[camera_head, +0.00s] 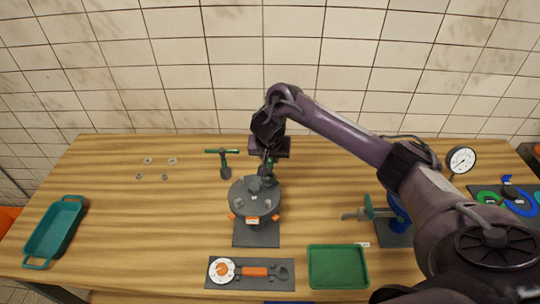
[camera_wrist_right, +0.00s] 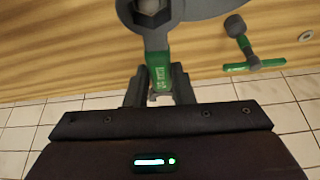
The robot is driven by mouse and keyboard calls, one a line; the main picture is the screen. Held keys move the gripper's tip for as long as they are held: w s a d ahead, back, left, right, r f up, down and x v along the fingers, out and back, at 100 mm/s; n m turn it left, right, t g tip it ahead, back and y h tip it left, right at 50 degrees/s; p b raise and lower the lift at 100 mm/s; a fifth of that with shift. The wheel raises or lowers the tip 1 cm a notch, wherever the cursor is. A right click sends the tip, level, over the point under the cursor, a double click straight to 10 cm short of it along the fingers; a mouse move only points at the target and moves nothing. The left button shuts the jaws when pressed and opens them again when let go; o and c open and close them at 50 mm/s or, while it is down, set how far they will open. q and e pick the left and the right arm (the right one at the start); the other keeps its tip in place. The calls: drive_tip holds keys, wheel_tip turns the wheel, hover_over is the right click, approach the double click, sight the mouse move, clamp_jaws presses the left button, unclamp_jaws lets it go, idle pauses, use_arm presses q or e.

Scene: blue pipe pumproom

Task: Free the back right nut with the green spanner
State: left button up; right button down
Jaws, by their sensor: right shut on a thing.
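The grey round flange (camera_head: 244,207) stands on a dark plate in the middle of the bench, with nuts on its top. My right gripper (camera_head: 267,160) is above its back right part. In the right wrist view my right gripper (camera_wrist_right: 160,88) is shut on the green spanner (camera_wrist_right: 160,72) by its green handle. The spanner's grey ring end appears to sit around a hex nut (camera_wrist_right: 152,10), cut off by the frame's top edge. In the head view the gripper and spanner largely hide the back right nut. My left gripper is not in view.
A green T-handled tool (camera_head: 224,160) stands left of the flange. Several washers or nuts (camera_head: 148,161) lie back left. A teal tray (camera_head: 54,231) is far left, a green tray (camera_head: 338,267) front right. An orange-handled tool (camera_head: 255,271) lies in front. A gauge (camera_head: 461,160) stands right.

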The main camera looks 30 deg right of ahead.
drive_tip(key=shift+s+f, duration=0.3)
drive_tip(key=shift+f, duration=0.45)
drive_tip(key=shift+w+f, duration=0.2)
drive_tip(key=shift+f, duration=0.05)
drive_tip(key=shift+s+f, duration=0.2)
